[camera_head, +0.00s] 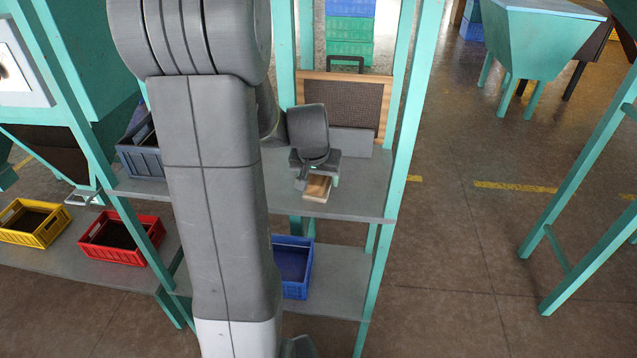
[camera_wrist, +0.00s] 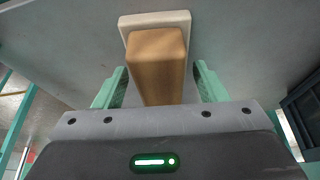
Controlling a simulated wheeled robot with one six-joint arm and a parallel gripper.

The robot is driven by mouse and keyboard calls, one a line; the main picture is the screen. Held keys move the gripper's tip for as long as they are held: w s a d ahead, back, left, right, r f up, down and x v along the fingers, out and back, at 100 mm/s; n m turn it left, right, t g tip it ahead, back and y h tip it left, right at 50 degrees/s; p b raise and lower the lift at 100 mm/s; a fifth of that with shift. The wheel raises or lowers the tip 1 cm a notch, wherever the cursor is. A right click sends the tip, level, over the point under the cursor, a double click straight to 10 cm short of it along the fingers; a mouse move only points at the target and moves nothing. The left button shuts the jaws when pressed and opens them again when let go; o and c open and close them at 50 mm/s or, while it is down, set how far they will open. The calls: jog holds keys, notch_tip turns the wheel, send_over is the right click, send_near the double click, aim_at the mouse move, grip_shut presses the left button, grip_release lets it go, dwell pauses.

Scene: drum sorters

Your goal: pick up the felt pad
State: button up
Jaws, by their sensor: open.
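The felt pad, a wooden block-like handle on a pale cream base, lies on the grey shelf; in the wrist view its wooden part (camera_wrist: 158,58) is at upper middle, with the cream base (camera_wrist: 141,20) showing behind it. In the head view the pad (camera_head: 317,188) is near the shelf's front edge, partly hidden by my gripper. My gripper (camera_wrist: 160,88) is open, its green fingers on either side of the handle's near end, with visible gaps. In the head view my gripper (camera_head: 317,176) is directly above and behind the pad. Contact cannot be seen.
The shelf (camera_head: 365,190) has green posts (camera_head: 412,110) at its sides. A wood-framed mesh screen (camera_head: 350,92) stands at the back. A grey-blue crate (camera_head: 144,164) is at left. Below are blue (camera_head: 293,268), red (camera_head: 122,240) and yellow (camera_head: 34,224) crates.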

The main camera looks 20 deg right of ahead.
jog(key=c, duration=0.8)
jog(key=shift+r, duration=0.15)
jog(key=shift+r+p, duration=0.3)
jog(key=shift+p, duration=0.25)
notch_tip(320, 180, up, 10)
jog(key=shift+f+b, duration=0.15)
jog(key=shift+b, duration=0.55)
